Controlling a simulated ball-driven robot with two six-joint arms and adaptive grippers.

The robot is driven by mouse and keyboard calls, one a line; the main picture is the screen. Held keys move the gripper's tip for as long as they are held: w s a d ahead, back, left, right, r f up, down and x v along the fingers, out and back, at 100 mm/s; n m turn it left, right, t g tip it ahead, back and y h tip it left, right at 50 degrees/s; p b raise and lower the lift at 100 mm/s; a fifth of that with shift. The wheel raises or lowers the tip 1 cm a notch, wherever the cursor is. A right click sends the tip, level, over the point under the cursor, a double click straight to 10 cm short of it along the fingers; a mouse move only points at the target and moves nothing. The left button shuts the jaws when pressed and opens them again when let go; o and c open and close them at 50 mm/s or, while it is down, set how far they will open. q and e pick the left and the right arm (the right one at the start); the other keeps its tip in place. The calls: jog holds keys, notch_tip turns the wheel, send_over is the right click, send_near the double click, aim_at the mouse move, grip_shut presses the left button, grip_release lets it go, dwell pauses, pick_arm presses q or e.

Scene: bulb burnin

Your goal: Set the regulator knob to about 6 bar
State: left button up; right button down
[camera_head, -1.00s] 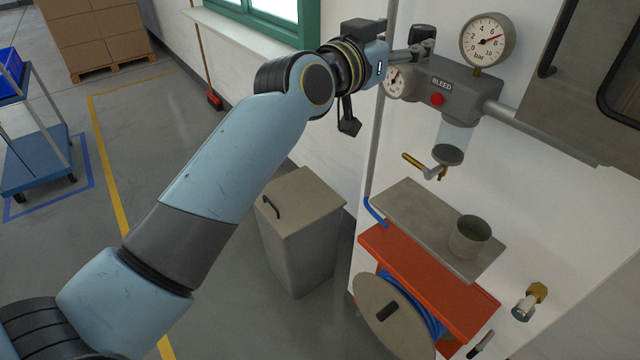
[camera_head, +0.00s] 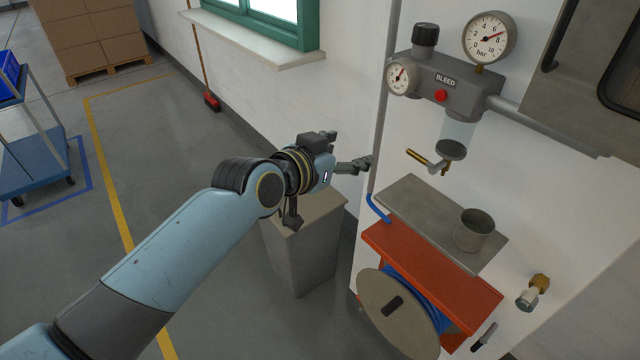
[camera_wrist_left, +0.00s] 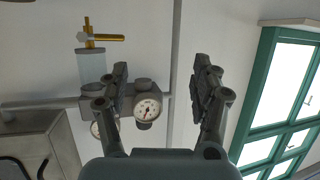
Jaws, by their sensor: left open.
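The black regulator knob (camera_head: 425,35) stands on top of the grey regulator body (camera_head: 440,82) on the wall. A small gauge (camera_head: 401,77) is on the body's left end and also shows in the left wrist view (camera_wrist_left: 147,107). My left gripper (camera_head: 351,149) is open and empty, below and left of the regulator, apart from the knob. In the left wrist view its fingers (camera_wrist_left: 160,75) are spread, and one hides part of the regulator. My right gripper is out of view.
A red BLEED button (camera_head: 441,95) is on the body's front. A bowl with a brass drain valve (camera_head: 427,160) hangs below. A grey shelf (camera_head: 420,215) with a metal cup (camera_head: 474,230) and a hose reel (camera_head: 398,312) are lower. A vertical pipe (camera_head: 382,120) runs beside my gripper.

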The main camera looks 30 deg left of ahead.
pick_arm(q)
jog(key=s+a+f+g, duration=0.1)
jog(key=s+f, duration=0.2)
jog(key=f, duration=0.2)
jog(key=shift+a+f, duration=0.25)
